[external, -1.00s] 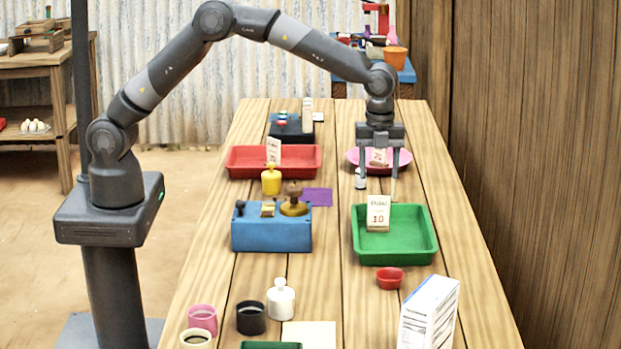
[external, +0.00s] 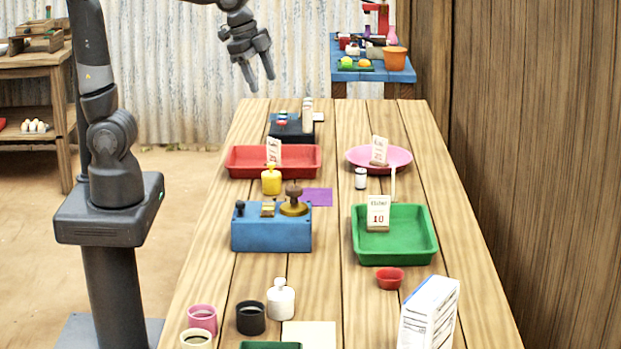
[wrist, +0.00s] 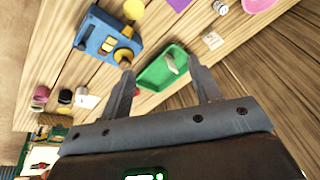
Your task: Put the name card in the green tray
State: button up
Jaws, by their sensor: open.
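A cream name card (external: 378,213) with a dark word and a red 10 stands tilted at the left of the green tray (external: 425,248). Its foot appears inside the tray. In the wrist view, a pale piece (wrist: 171,63) shows inside the green tray (wrist: 150,78). A second pale card with small marks (wrist: 212,40) shows outside the tray, towards the pink plate; a thin upright pale strip (external: 393,183) behind the tray may be the same card edge-on. My gripper (external: 259,82) is open and empty, high beyond the table's far end, well away from the tray.
A blue box (external: 270,237) with knobs stands left of the tray. A red tray (external: 240,168) and pink plate (external: 400,156) hold cards. A red bowl (external: 390,278) and white carton (external: 429,312) stand nearer. A wooden wall borders the right.

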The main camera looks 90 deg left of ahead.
jog(key=s+a+f+n+t, duration=0.1)
jog(key=s+n, duration=0.2)
jog(key=s, duration=0.4)
jog(key=s+a+f+n, duration=0.1)
jog(key=s+f+n, duration=0.1)
jog(key=s, duration=0.6)
jog(key=shift+a+f+n+t, duration=0.3)
jog(key=shift+a+n+t, duration=0.1)
jog(key=shift+n, duration=0.2)
